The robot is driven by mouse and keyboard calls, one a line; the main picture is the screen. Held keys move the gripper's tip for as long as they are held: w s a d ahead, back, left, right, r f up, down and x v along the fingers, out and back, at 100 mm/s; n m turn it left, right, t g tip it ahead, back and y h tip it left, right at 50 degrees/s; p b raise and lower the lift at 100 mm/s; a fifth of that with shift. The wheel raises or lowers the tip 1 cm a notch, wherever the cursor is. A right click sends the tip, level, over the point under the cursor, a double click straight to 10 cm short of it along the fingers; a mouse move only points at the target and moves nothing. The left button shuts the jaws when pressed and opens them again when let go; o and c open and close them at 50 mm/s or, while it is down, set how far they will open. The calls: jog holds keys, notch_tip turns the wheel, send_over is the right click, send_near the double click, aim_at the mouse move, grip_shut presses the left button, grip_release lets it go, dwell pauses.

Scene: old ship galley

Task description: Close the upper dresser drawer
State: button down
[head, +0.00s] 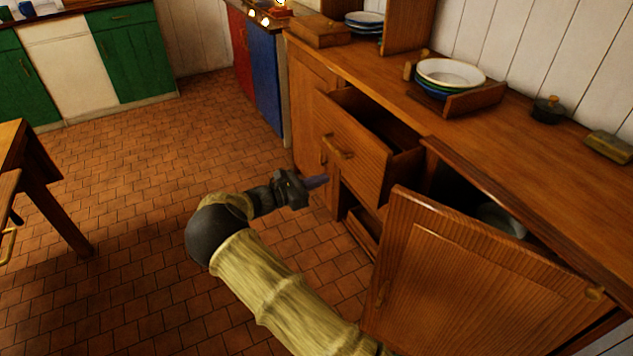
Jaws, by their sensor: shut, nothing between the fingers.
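The upper dresser drawer (352,151) stands pulled out from the wooden dresser (397,92), its dark inside showing from above. My gripper (317,182) is shut and empty, below and a little left of that handle in the picture. A lower drawer (362,233) shows partly beneath, mostly hidden behind the open door.
An open dresser door (475,275) swings out at the right, near my arm. Bowls (450,74) and a small dark pot (548,109) stand on the dresser top. A wooden table (38,165) is at the left. The tiled floor (150,150) between is clear.

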aim_at(360, 165)
jog(key=b+x, duration=0.1)
jog(key=x, duration=0.9)
jog(key=shift+w+d, duration=0.1)
jog(key=shift+d, duration=0.3)
jog(key=shift+w, duration=0.1)
